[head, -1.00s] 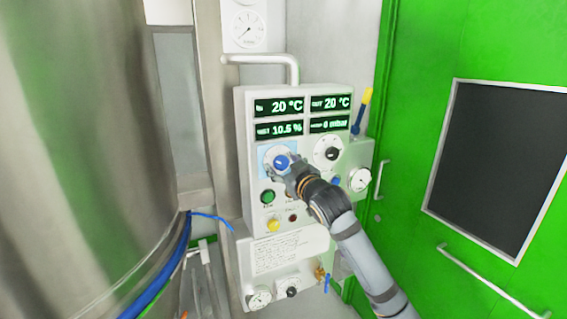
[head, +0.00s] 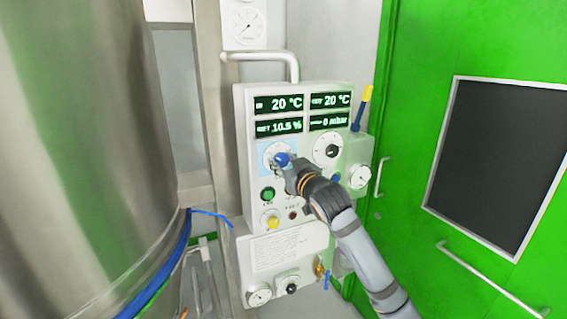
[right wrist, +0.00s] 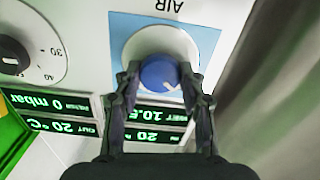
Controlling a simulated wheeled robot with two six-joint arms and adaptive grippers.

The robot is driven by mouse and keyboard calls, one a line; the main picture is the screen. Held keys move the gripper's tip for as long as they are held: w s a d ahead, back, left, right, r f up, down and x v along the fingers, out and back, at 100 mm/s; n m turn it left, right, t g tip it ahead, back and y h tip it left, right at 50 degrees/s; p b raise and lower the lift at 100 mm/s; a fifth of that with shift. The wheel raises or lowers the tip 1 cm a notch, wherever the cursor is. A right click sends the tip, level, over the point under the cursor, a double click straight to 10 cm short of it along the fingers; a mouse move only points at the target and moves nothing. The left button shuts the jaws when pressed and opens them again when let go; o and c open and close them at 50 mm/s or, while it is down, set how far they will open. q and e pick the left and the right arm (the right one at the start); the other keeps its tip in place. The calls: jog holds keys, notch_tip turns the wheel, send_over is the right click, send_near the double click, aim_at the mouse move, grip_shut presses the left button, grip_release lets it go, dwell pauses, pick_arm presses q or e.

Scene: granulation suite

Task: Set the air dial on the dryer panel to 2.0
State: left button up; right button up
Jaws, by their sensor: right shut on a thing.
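The blue air dial knob (head: 281,159) sits on a white round scale over a light-blue square on the dryer panel (head: 243,185). In the right wrist view, which is upside down, the knob (right wrist: 159,74) lies under the word AIR, with a white pointer mark toward its lower right. My right gripper (head: 284,162) is at the knob; in the wrist view its two fingers (right wrist: 160,76) are shut on the knob's sides. The scale numbers around the knob cannot be read. My left gripper is not in view.
A second dial with a black knob (head: 332,151) is right of the air dial. Green displays (head: 304,113) are above; a green button (head: 267,194) and yellow knob (head: 272,222) are below. A steel vessel (head: 85,150) stands left, a green door (head: 415,130) right.

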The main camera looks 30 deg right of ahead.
jog(key=m, duration=0.5)
jog(key=shift+b, duration=0.3)
jog(key=m+b, duration=0.1)
jog(key=m, duration=0.4)
dwell(0.4)
jog(key=o, duration=1.2)
jog(key=shift+c, duration=0.2)
